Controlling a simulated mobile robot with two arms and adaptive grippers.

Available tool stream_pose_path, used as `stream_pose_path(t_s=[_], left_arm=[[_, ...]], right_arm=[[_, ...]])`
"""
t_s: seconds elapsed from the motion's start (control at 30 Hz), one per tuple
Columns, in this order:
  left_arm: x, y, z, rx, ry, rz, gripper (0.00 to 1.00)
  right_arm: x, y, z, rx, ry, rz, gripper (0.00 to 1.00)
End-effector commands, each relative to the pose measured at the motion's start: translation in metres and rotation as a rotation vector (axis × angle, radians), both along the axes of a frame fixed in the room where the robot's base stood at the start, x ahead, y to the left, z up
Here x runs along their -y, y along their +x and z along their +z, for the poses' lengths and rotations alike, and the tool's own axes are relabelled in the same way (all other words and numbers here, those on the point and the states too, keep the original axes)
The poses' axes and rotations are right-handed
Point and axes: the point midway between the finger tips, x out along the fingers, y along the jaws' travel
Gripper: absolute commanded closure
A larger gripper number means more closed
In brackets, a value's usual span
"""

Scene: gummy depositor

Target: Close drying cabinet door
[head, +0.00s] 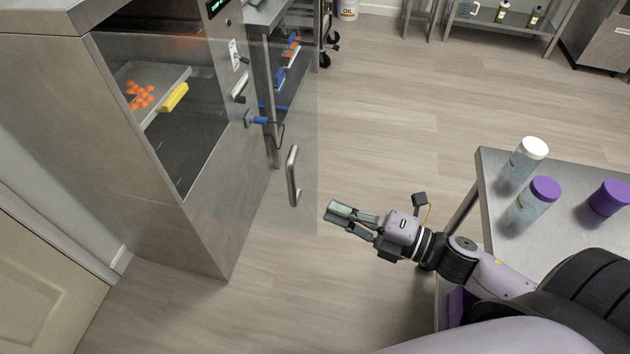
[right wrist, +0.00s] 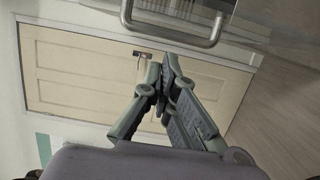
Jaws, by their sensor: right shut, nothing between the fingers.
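The drying cabinet (head: 150,150) is a steel box at the left of the head view. Its clear glass door (head: 262,200) stands open, swung out to the right of the cabinet front. The metal door handle (head: 293,176) is near the door's free edge; it also shows at the top of the right wrist view (right wrist: 170,38). My right gripper (head: 335,215) is shut and empty, just right of the handle and a little below it, apart from it. In the right wrist view its fingertips (right wrist: 168,62) lie below the handle. My left gripper is not in view.
A tray (head: 160,105) with orange gummies and a yellow grip sits inside the cabinet. A steel table (head: 490,175) with a white-capped bottle (head: 527,160) and purple-lidded containers (head: 608,198) stands at the right. The floor between is clear. A cream house door (head: 45,285) is at lower left.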

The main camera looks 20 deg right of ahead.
Motion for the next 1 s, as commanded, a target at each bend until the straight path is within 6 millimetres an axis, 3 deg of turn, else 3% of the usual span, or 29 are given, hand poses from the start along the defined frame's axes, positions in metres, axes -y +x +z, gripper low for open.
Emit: stream_pose_path(t_s=[0.43,0.7,1.0], left_arm=[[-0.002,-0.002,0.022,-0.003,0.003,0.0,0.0],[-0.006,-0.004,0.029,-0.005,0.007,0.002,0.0],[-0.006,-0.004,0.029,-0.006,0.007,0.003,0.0]], right_arm=[[-0.046,0.05,0.003,0.001,0.001,-0.001,1.0],[-0.025,0.078,0.001,-0.001,0.0,-0.002,1.0],[-0.022,0.081,-0.001,-0.002,0.001,-0.001,1.0]])
